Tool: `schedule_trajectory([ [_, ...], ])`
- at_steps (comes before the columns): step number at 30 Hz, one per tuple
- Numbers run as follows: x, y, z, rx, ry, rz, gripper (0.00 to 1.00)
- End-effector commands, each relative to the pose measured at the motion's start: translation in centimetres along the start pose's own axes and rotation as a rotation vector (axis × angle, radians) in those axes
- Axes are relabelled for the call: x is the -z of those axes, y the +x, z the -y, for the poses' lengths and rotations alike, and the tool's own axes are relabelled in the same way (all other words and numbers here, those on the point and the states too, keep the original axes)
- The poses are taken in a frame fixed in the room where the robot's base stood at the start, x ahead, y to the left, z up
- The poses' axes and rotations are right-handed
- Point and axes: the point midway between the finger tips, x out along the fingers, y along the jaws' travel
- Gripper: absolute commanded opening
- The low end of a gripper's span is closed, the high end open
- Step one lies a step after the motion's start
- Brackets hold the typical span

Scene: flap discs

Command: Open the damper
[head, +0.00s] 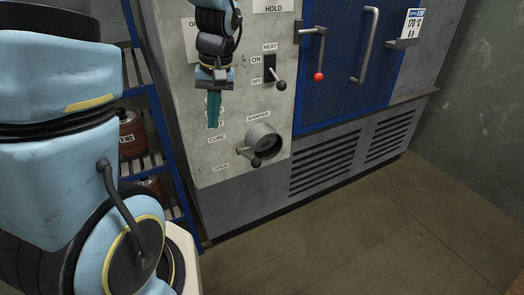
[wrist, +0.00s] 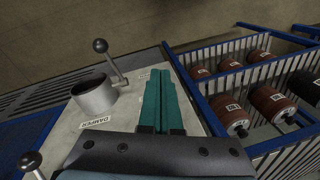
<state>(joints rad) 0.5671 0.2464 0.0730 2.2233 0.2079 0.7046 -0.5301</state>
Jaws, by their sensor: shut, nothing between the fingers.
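The damper (head: 262,142) is a round grey metal collar on the pale control panel. Its lever with a black ball knob (head: 256,162) is at the collar's lower left, near the OPEN label (head: 221,167). The CURE label (head: 216,137) is higher up, and another label is partly hidden behind my fingers. My gripper (head: 213,124) points down, its teal fingers shut and empty, above and left of the collar. In the wrist view the fingers (wrist: 160,75) are beside the collar (wrist: 95,95), apart from it and from the knob (wrist: 100,45).
A heat switch (head: 270,68) with a black-knobbed lever is above the damper. A blue oven door (head: 345,60) with handles is to the right. A blue rack (wrist: 215,105) with brown rolls stands close to the gripper's other side. The floor in front is clear.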

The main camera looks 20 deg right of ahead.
Motion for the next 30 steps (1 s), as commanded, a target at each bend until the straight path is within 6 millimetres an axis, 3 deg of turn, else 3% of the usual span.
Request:
schedule_trajectory([
  [1, 0.6, 0.1, -2.0, 0.027, 0.014, -0.004, 0.00],
  [9, 2.1, -0.9, -10.8, 0.184, -0.002, -0.074, 0.00],
  [15, 2.1, -1.8, -15.6, 0.258, -0.026, -0.151, 0.00],
  [21, 1.9, -2.2, -17.4, 0.284, -0.040, -0.188, 0.00],
  [30, 1.9, -2.3, -17.5, 0.284, -0.042, -0.190, 0.00],
])
